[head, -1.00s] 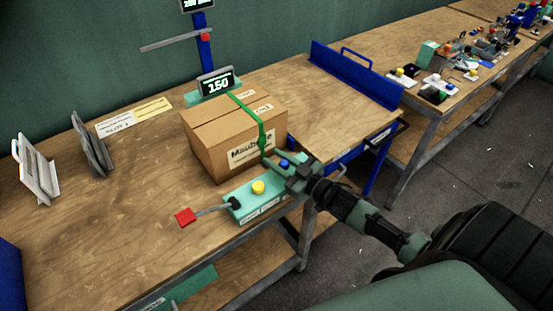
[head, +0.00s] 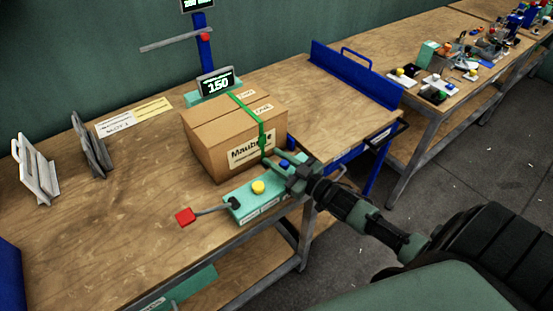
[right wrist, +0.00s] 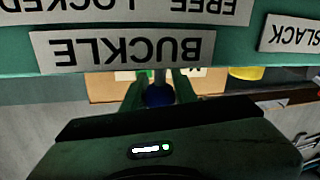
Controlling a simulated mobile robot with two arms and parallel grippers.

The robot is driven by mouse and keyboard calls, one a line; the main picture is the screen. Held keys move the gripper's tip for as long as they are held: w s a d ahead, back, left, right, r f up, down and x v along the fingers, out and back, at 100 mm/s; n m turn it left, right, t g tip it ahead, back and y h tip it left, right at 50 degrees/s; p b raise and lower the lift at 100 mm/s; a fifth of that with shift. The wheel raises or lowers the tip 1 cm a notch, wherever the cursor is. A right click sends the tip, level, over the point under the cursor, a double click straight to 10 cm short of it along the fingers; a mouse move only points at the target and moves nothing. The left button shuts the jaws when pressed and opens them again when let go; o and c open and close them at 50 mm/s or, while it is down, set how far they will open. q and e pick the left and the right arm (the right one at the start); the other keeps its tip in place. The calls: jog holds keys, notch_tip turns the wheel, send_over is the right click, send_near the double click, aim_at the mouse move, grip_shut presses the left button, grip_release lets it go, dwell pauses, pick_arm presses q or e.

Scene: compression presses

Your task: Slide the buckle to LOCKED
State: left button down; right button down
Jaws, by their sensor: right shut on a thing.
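The teal control box (head: 240,207) stands at the front edge of the bench, in front of the strapped carton. It carries a yellow button (head: 258,187) and a blue knob (head: 284,163). My right gripper (head: 277,165) is at the knob's end of the box and shut on the blue knob. In the right wrist view, the blue knob (right wrist: 157,95) sits between the two green fingers, partly hidden. The label BUCKLE (right wrist: 125,50) and the strip FREE LOCKED (right wrist: 150,8) appear upside down there. Whether the knob is at FREE or LOCKED cannot be told. My left gripper is not in view.
A carton (head: 215,145) with a green strap (head: 262,135) stands just behind the box. A red-ended lever (head: 185,216) sticks out to the left.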

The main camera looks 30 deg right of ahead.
jog(key=shift+d, duration=0.1)
jog(key=d, duration=0.5)
jog(key=shift+w+d, duration=0.15)
jog(key=shift+w, duration=0.1)
jog(key=c, duration=1.5)
grip_release()
jog(key=o, duration=0.4)
jog(key=shift+d, duration=0.1)
jog(key=shift+s, duration=0.1)
jog(key=shift+s+f+b, duration=0.1)
jog(key=shift+s+b, duration=0.2)
jog(key=shift+b+v, duration=0.35)
jog(key=shift+v, duration=3.2)
